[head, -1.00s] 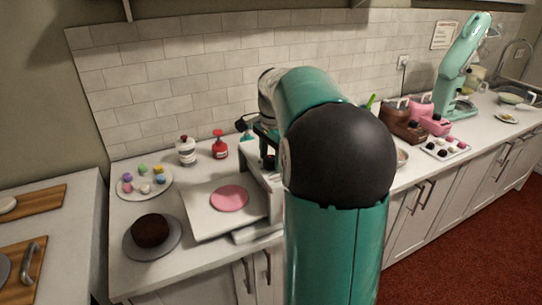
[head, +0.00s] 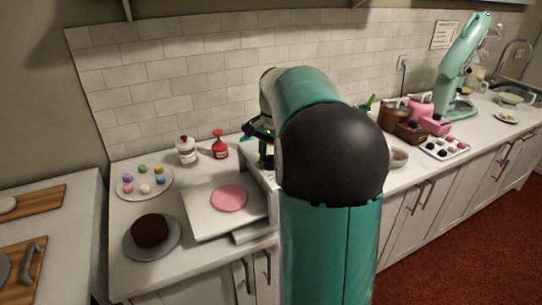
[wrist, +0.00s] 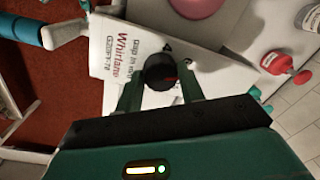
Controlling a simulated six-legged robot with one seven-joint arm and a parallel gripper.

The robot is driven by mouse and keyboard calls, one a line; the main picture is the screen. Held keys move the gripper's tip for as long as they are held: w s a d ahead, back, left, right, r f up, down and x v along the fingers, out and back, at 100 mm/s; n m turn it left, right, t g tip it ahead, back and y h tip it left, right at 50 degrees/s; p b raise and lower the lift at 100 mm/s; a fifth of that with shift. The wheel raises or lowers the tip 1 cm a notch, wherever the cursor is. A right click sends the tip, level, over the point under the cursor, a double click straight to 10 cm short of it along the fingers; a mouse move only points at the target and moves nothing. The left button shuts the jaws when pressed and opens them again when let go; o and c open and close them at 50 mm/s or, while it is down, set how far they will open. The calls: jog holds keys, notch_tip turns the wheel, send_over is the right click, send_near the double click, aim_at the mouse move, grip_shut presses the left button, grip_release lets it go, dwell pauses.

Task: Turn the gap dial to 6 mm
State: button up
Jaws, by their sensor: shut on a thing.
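The gap dial (wrist: 160,72) is a round black knob on the white panel of the dough sheeter (wrist: 112,48), seen in the wrist view. The panel carries red brand lettering and dark print that begins "Gap in mm". My gripper (wrist: 162,82) has its two green fingers on either side of the dial and is shut on it. I cannot read the dial's setting. In the head view the sheeter (head: 200,218) stands on the counter with a pink disc (head: 229,198) on its white bed. My arm hides the dial there.
A chocolate cake (head: 150,230) stands on a grey turntable at front left. A plate of coloured balls (head: 144,182), a white bottle (head: 185,151) and a red bottle (head: 219,146) stand behind. A tray of sweets (head: 444,147) and a mint mixer (head: 458,70) are at right.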

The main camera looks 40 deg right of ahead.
jog(key=n, duration=0.4)
jog(key=shift+n, duration=0.3)
jog(key=shift+r, duration=0.1)
dwell(0.4)
jog(key=o, duration=1)
jog(key=shift+c, duration=0.2)
notch_tip(320, 180, up, 14)
jog(key=shift+s+d, duration=0.35)
